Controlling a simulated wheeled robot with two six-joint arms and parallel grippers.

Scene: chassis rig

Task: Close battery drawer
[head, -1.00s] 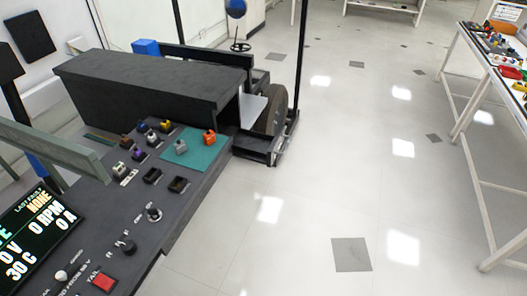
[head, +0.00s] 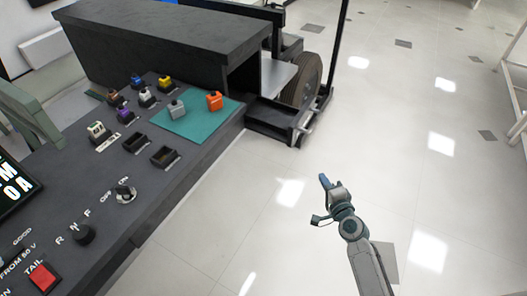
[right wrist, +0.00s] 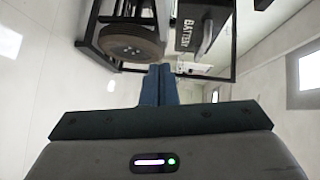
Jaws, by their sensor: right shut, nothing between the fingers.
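The battery drawer (head: 272,124) is a black open-topped tray low beside the rig, sticking out past the dark housing. A pale handle (head: 308,124) is on its outer end. In the right wrist view, a dark panel lettered BATTERY (right wrist: 186,32) with a grey handle (right wrist: 207,36) shows at the top, seen at an odd angle. My right gripper (head: 324,181) is shut and empty, with blue fingers, over the open floor nearer than the drawer and apart from it. Its fingers also show in the right wrist view (right wrist: 158,74). My left gripper is out of view.
A dark console (head: 75,185) with knobs and a red button (head: 42,276) fills the left. Coloured blocks stand on it, two on a teal mat (head: 200,124). A wheel (head: 303,80) and a black upright post (head: 335,50) stand by the drawer.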

